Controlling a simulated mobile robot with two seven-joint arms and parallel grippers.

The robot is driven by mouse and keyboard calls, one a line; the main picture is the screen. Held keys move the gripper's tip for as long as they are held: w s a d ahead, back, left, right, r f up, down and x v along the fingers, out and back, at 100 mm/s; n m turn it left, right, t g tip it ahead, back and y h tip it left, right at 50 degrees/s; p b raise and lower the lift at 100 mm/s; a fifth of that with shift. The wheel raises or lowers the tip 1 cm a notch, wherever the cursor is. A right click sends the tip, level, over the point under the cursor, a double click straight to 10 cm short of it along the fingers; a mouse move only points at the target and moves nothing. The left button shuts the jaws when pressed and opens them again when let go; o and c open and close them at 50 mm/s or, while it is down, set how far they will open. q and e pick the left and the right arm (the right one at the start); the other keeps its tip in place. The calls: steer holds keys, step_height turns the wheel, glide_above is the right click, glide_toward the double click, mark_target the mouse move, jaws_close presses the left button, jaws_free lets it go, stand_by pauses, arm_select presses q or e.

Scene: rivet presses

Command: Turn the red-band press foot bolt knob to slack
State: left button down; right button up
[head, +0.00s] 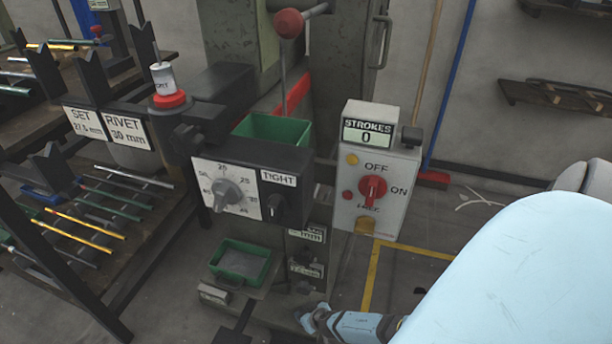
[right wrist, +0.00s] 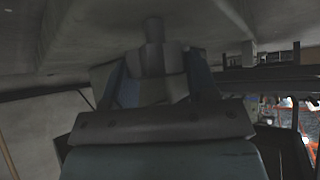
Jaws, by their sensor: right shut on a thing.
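The red-band press (head: 226,38) is a grey-green machine with a red band (head: 292,95) on its column. My right gripper (head: 312,318) is low at the press's base in the head view, its jaws near the floor. In the right wrist view the right gripper (right wrist: 155,95) is shut on a grey foot bolt knob (right wrist: 155,88), with a round stem (right wrist: 152,30) rising above it to a grey surface. The knob is not clearly seen in the head view. Whether it is tight or slack cannot be read. My left gripper is not in view.
A panel with a dial (head: 226,194) and a TIGHT label (head: 279,178) is on the press front. A switch box (head: 376,185) reads STROKES 0. A rod rack (head: 100,215) stands left. Yellow-taped floor (head: 410,275) lies right.

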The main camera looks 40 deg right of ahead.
steer(key=shift+d+n+y, duration=0.1)
steer(key=shift+n+y, duration=0.4)
steer(key=shift+n, duration=0.2)
steer(key=shift+d+n+y, duration=0.1)
steer(key=shift+n+y, duration=0.4)
steer(key=shift+n, duration=0.2)
steer(key=shift+n+y+p, duration=0.45)
steer(key=shift+n+y, duration=0.25)
steer(key=shift+n, duration=0.1)
steer(key=shift+n+g+y, duration=0.4)
steer(key=shift+n+y, duration=0.2)
steer(key=shift+n, duration=0.3)
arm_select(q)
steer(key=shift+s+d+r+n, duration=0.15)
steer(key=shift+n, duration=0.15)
arm_select(e)
steer(key=shift+n, duration=0.3)
steer(key=shift+y, duration=0.4)
steer(key=o, duration=0.9)
arm_select(q)
steer(key=shift+p, duration=0.3)
